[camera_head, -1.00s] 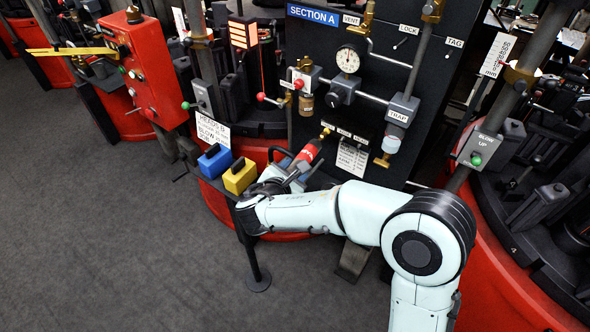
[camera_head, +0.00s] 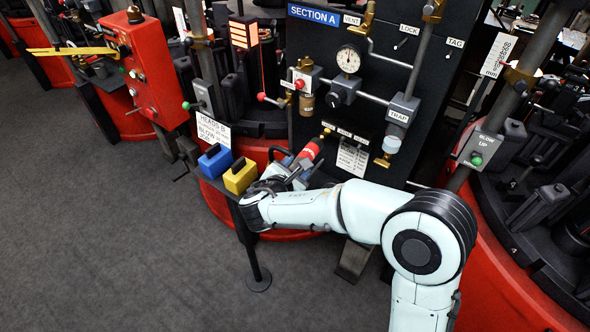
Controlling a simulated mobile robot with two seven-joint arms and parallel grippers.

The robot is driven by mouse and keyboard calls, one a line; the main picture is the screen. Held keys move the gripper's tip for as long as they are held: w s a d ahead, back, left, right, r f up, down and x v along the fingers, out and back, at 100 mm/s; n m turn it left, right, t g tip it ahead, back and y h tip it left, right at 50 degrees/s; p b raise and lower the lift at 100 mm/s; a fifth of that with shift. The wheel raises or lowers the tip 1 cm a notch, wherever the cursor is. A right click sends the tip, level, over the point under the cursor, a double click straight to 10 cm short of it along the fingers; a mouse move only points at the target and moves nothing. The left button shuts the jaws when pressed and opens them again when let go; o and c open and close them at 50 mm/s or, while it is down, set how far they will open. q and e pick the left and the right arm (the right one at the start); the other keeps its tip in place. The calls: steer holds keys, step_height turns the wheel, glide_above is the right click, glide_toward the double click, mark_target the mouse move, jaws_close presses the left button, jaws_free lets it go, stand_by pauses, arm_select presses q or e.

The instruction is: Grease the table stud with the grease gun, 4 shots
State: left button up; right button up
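The grease gun appears to be the red cylinder (camera_head: 311,150) with a brass-coloured tip, at the small shelf in front of the black panel. A dark curved handle shows just left of it. My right gripper (camera_head: 294,178) is at the near, lower end of this red cylinder, its arm reaching in from the lower right. Its fingers overlap the grey parts below the cylinder, so I cannot tell whether they are closed on it. I cannot make out the table stud. My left gripper is not in view.
A blue case (camera_head: 215,161) and a yellow case (camera_head: 240,176) sit on the shelf left of my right gripper. The black panel (camera_head: 330,75) behind carries a gauge, pipes and valves. A red control box (camera_head: 150,75) stands at left. The grey floor at lower left is clear.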

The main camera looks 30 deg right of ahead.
steer(key=shift+a+r, duration=0.1)
steer(key=shift+r, duration=0.05)
steer(key=shift+s+a, duration=0.2)
steer(key=shift+a, duration=0.15)
steer(key=shift+w+d, duration=0.1)
steer(key=shift+d, duration=0.05)
stand_by(1.0)
steer(key=s+a, duration=0.2)
steer(key=a, duration=0.5)
steer(key=shift+s+b, duration=0.3)
steer(key=shift+s, duration=0.1)
steer(key=shift+d, duration=0.1)
stand_by(0.7)
